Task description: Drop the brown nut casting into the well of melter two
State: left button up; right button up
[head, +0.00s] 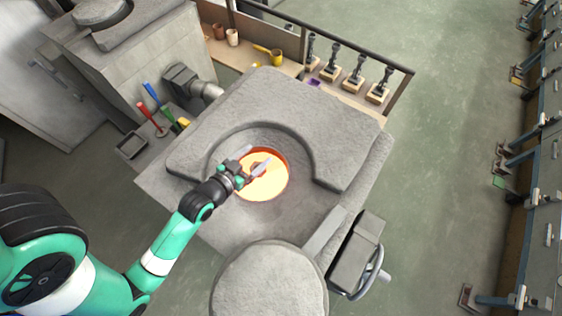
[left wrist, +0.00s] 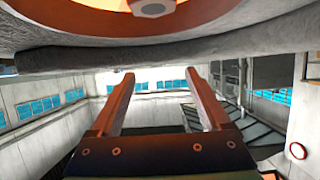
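The well of melter two (head: 266,188) is a round, glowing orange-yellow opening in a grey stone-like block. My left gripper (head: 256,159) is above the upper left part of the well, with its fingers spread. In the left wrist view the two fingers (left wrist: 161,88) stand apart with nothing between them. In the head view a small reddish-brown patch by the fingers may be this nut. My right gripper is not in view.
A raised grey collar (head: 290,115) curves around the back of the well. A round grey lid (head: 270,285) lies in front, beside a box with a handwheel (head: 362,258). Coloured-handled tools (head: 150,95) stand at left. A shelf (head: 285,65) with cups and several stands is behind.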

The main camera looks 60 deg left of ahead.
pick_arm(q)
jog(key=shift+o, duration=0.8)
jog(key=v, duration=1.1)
jog(key=shift+s+r+b, duration=0.2)
jog(key=shift+b, duration=0.2)
jog(key=shift+d, duration=0.15)
